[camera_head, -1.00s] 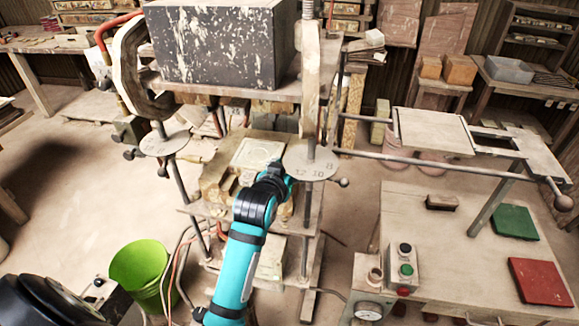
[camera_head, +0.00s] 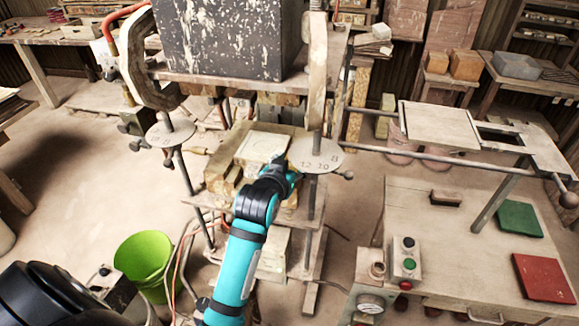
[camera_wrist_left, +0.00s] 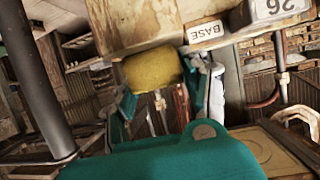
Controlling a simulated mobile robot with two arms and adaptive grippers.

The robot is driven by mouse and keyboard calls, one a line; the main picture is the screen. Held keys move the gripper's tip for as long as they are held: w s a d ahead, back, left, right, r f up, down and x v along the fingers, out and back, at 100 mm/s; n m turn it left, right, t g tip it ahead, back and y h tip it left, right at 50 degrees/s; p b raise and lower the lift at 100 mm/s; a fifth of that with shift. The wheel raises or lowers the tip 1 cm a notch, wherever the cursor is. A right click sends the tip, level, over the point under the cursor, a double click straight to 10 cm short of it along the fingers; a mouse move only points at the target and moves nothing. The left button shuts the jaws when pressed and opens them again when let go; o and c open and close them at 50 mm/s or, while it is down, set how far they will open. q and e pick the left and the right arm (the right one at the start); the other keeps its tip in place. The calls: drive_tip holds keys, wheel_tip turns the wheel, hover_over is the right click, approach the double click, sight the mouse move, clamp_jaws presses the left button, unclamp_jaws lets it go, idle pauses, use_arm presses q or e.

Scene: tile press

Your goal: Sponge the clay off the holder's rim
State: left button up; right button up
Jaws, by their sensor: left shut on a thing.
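My left gripper (camera_head: 287,172) reaches in at the press, low and right of the pale square holder (camera_head: 263,146) with a faint round mark. Its fingertips are hard to make out in the head view. In the left wrist view the left gripper (camera_wrist_left: 165,92) is shut on a yellow sponge (camera_wrist_left: 153,66). The sponge is just below a tan wooden block (camera_wrist_left: 135,22) with a BASE label (camera_wrist_left: 206,31); I cannot tell whether they touch. Any clay on the holder's rim is too small to tell. My right gripper is not in view.
A round numbered plate (camera_head: 316,156) on a press post is close to my left gripper. A dark heavy block (camera_head: 235,40) sits above. A green bucket (camera_head: 145,258) stands on the floor. A bench (camera_head: 450,225) at right holds a control box (camera_head: 406,258).

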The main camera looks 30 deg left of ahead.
sight(294, 156)
use_arm(q)
drive_tip(key=shift+w+f, duration=0.15)
drive_tip(key=shift+w, duration=0.7)
drive_tip(key=shift+a, duration=0.1)
drive_tip(key=shift+w, duration=0.1)
drive_tip(key=shift+w, duration=0.1)
drive_tip(key=shift+w+a, duration=0.25)
drive_tip(key=shift+w, duration=0.35)
drive_tip(key=shift+w+a, duration=0.15)
drive_tip(key=shift+w, duration=0.4)
drive_tip(key=shift+s, duration=0.1)
